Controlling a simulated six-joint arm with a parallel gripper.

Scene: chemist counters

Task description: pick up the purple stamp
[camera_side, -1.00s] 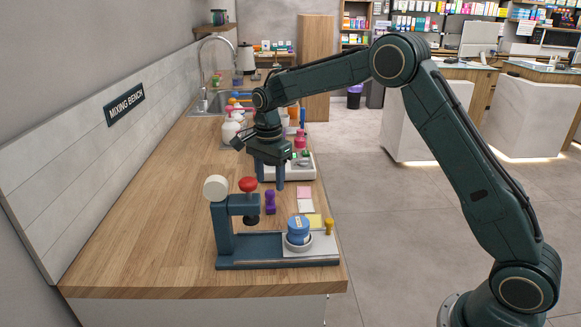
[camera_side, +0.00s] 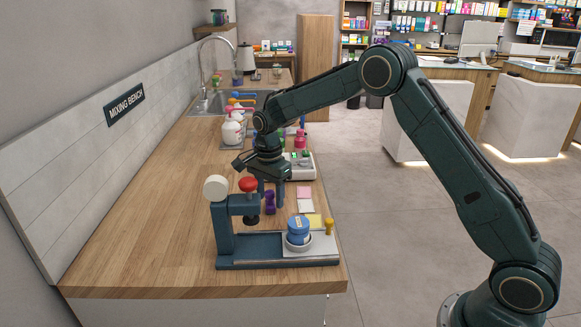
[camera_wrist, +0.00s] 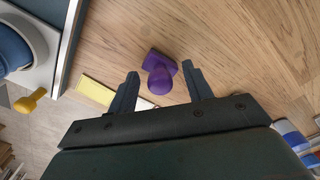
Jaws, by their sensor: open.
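The purple stamp (camera_side: 270,201) stands on the wooden counter, just behind the blue-grey press. In the wrist view the stamp (camera_wrist: 160,75) shows its round handle over a squarish base, between and slightly beyond the two fingertips. My gripper (camera_side: 271,194) points down over the stamp with its fingers apart, one on each side of it in the side view. In the wrist view my gripper (camera_wrist: 160,75) is open and empty. The exact height of the fingertips above the counter is hard to tell.
The press (camera_side: 225,235) with a red knob and a blue jar (camera_side: 298,230) on its plate stands close in front. Pink and yellow note pads (camera_side: 305,199) lie to the right. A white device (camera_side: 303,170) stands behind. The counter to the left is clear.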

